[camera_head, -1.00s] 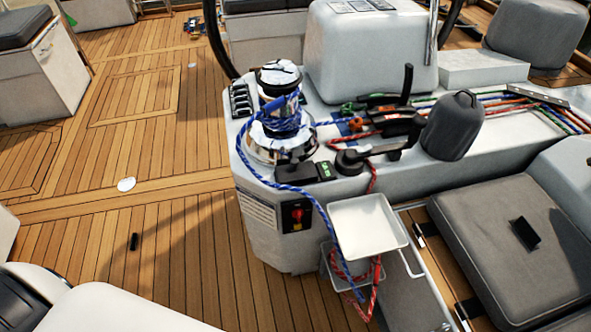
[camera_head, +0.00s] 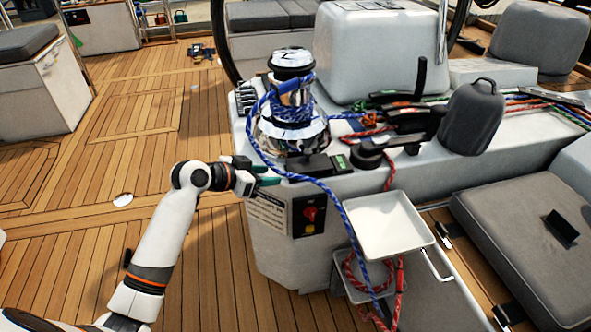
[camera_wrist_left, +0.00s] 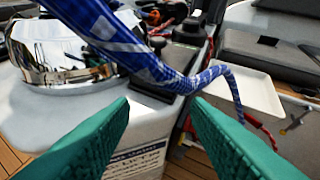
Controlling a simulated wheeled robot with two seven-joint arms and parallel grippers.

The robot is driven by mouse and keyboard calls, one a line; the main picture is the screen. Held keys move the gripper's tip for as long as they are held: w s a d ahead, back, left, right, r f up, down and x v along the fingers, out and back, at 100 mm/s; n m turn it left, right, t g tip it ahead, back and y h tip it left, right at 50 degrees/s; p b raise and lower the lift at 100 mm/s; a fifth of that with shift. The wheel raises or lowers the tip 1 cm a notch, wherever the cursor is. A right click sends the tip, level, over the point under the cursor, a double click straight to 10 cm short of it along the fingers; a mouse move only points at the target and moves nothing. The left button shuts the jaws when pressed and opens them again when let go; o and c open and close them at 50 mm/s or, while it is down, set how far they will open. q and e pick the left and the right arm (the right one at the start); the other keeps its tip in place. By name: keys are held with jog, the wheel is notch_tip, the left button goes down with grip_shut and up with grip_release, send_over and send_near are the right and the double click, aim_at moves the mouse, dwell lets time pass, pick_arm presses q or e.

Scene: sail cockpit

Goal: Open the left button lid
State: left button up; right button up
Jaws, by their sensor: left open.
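Two dark button lids sit side by side on the pale console top in front of the chrome winch. The left button lid (camera_head: 307,167) is plain black and looks closed; the right one (camera_head: 341,163) bears a green label. My left gripper (camera_head: 268,175) is open and empty, at the console's left edge, left of the left lid and apart from it. In the left wrist view its green fingers (camera_wrist_left: 160,105) are spread, with a dark lid (camera_wrist_left: 153,95) beyond them, partly hidden by the blue rope. My right gripper is not in view.
The blue rope (camera_head: 331,200) runs from the winch (camera_head: 292,125) across the lids and down the console front. A red switch (camera_head: 310,214) is below. A white tray (camera_head: 390,225) sticks out at right.

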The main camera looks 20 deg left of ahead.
pick_arm(q)
jog(key=h, duration=0.1)
send_near(306, 152)
jog(key=s+a, duration=0.2)
jog(key=s, duration=0.1)
jog(key=m, duration=0.1)
jog(key=shift+t, duration=0.4)
jog(key=x, duration=0.7)
jog(key=b+x, duration=0.1)
jog(key=x, duration=0.2)
jog(key=shift+w+d+r, duration=0.15)
jog(key=shift+d+r, duration=0.15)
jog(key=shift+r, duration=0.05)
jog(key=shift+w+d+f, duration=0.25)
jog(key=shift+w+d, duration=0.1)
jog(key=shift+w, duration=0.15)
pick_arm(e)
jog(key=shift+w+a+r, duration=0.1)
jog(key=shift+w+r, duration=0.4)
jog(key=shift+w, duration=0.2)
pick_arm(q)
grip_shut()
